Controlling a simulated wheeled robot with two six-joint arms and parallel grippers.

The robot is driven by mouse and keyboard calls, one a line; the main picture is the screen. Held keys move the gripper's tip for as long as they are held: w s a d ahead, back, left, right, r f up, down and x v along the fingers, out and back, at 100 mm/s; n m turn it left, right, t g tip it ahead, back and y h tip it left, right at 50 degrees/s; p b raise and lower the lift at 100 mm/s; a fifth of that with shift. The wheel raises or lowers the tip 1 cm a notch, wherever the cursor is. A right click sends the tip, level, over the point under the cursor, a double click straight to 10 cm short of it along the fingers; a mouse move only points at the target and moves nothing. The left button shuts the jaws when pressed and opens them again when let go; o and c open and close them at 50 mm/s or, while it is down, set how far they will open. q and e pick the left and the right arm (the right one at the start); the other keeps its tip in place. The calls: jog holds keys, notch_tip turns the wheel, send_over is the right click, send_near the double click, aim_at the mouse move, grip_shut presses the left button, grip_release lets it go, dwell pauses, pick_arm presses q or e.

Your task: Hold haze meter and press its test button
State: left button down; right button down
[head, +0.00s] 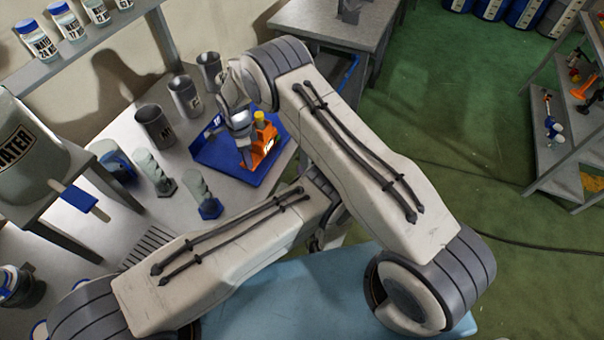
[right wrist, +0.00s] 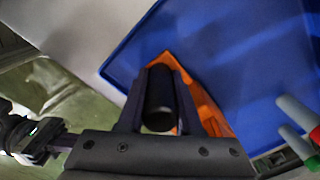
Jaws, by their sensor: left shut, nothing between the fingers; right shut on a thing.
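The haze meter (head: 262,140) is an orange device with a yellow top, at the right part of a blue tray (head: 208,160) on the bench. My right gripper (head: 244,152) is at its left side in the head view. In the right wrist view, the right gripper (right wrist: 160,80) is shut on the meter, with a dark cylinder between the fingers and the orange body (right wrist: 205,105) behind. My left gripper (head: 318,241) is mostly hidden below my arms, well to the right of and nearer than the meter. It is shut and empty. I cannot make out the test button.
Metal beakers (head: 155,127) stand left of and behind the tray. Clear cylinders with blue bases (head: 209,207) stand nearer. A large water container (head: 22,150) is at the far left. The green floor (head: 450,130) is open to the right.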

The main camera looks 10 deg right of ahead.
jog(key=c, duration=0.5)
grip_release()
notch_tip(320, 180, up, 12)
jog(key=o, duration=0.5)
dwell(0.3)
